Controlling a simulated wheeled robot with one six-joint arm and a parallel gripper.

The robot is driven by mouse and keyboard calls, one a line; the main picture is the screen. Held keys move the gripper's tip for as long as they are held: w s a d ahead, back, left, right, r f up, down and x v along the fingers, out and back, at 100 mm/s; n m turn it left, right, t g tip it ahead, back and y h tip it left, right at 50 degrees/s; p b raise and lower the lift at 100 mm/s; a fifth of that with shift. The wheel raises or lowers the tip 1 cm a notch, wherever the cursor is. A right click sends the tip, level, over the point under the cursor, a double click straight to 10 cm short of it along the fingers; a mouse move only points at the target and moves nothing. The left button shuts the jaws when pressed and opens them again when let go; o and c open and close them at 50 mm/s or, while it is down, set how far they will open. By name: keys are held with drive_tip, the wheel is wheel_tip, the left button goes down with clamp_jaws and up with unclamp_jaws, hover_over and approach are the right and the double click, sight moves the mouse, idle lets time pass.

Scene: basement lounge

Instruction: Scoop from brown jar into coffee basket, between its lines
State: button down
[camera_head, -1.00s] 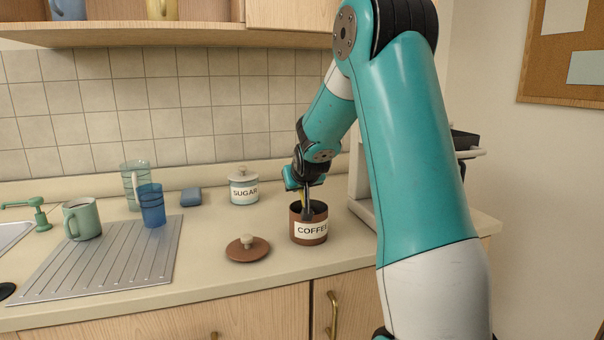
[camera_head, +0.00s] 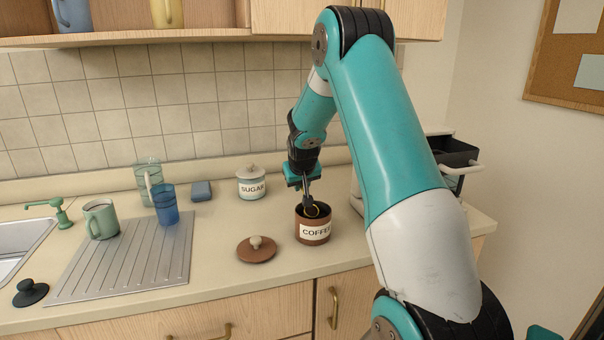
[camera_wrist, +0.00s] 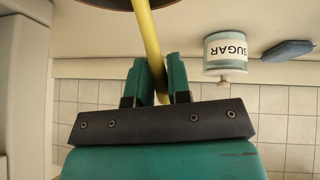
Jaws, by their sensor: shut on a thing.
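The brown jar (camera_head: 313,226), labelled COFFEE, stands open on the counter; its brown lid (camera_head: 257,250) lies beside it to the left. My gripper (camera_head: 305,188) is above the jar, pointing down. In the wrist view my gripper (camera_wrist: 157,80) is shut on the yellow handle (camera_wrist: 147,35) of a scoop, which runs toward the jar's dark mouth at the top edge. The scoop's bowl is not clearly seen. The coffee basket seems to be part of the dark-topped machine (camera_head: 455,152) at the right, partly behind my arm; its lines cannot be made out.
A blue sponge (camera_head: 201,191), a blue cup (camera_head: 166,206), a clear jug (camera_head: 148,172) and a green mug (camera_head: 101,220) are to the left, by the metal drainboard (camera_head: 120,265). The counter right of the lid is narrow.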

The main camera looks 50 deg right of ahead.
drive_tip(key=shift+w+d+r+g+y+p, duration=0.25)
drive_tip(key=shift+w+g+p, duration=0.35)
drive_tip(key=shift+p, duration=1.1)
drive_tip(key=g+p, duration=0.1)
drive_tip(key=p, duration=0.2)
drive_tip(key=r+g+y+p, duration=0.1)
drive_tip(key=p, duration=0.1)
drive_tip(key=g+p, duration=0.1)
drive_tip(key=p, duration=0.2)
drive_tip(key=shift+w+d+r+n+y+p, duration=0.1)
drive_tip(key=shift+w+r+n+y+p, duration=0.05)
drive_tip(key=shift+r+n+y+p, duration=0.2)
drive_tip(key=shift+r+g+p, duration=0.5)
drive_tip(key=shift+r+p, duration=0.9)
drive_tip(key=shift+r, duration=0.2)
